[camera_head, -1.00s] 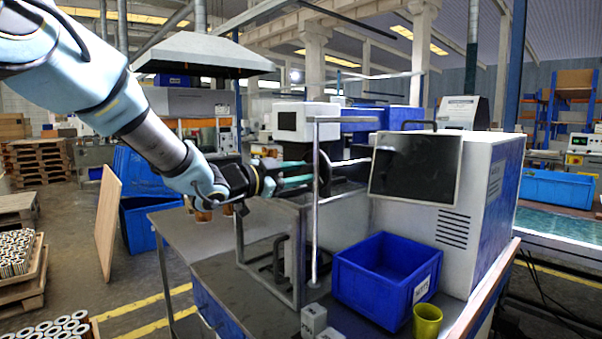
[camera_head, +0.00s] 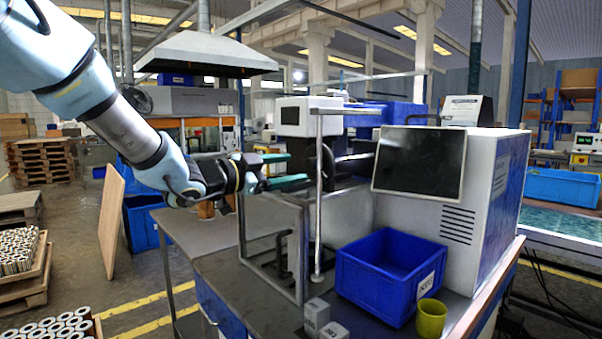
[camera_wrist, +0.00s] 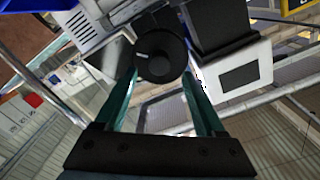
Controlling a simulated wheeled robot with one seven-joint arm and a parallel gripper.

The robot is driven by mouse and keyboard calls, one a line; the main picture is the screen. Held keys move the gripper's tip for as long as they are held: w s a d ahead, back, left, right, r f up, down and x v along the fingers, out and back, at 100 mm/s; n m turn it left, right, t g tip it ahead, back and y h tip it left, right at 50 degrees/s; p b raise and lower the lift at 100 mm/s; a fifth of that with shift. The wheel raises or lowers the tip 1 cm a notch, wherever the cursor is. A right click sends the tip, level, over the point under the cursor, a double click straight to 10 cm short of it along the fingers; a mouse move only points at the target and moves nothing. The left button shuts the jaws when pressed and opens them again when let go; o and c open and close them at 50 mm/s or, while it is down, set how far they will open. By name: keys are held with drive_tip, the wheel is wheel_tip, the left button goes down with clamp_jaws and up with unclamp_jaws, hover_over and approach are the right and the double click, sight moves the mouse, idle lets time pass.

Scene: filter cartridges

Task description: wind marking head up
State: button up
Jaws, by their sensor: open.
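The marking head (camera_head: 298,116) is a white box with a dark window on the bench machine, above a black round handwheel (camera_head: 326,166). In the wrist view the head shows as a white block (camera_wrist: 236,77) with a dark panel, right of the handwheel (camera_wrist: 161,54). My gripper (camera_head: 297,169) has green fingers pointing right at the handwheel. In the wrist view my gripper (camera_wrist: 160,76) is open, with the handwheel at the far end between its fingertips. I cannot tell whether the fingers touch it. Nothing is held.
A metal post (camera_head: 318,220) stands close by the handwheel, with a grey frame below. A screen (camera_head: 420,163) is to the right. A blue bin (camera_head: 385,290), a yellow-green cup (camera_head: 431,319) and two small grey blocks (camera_head: 317,312) stand on the bench in front.

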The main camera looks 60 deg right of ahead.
drive_tip(key=b+v, duration=0.1)
drive_tip(key=v, duration=0.5)
idle(0.4)
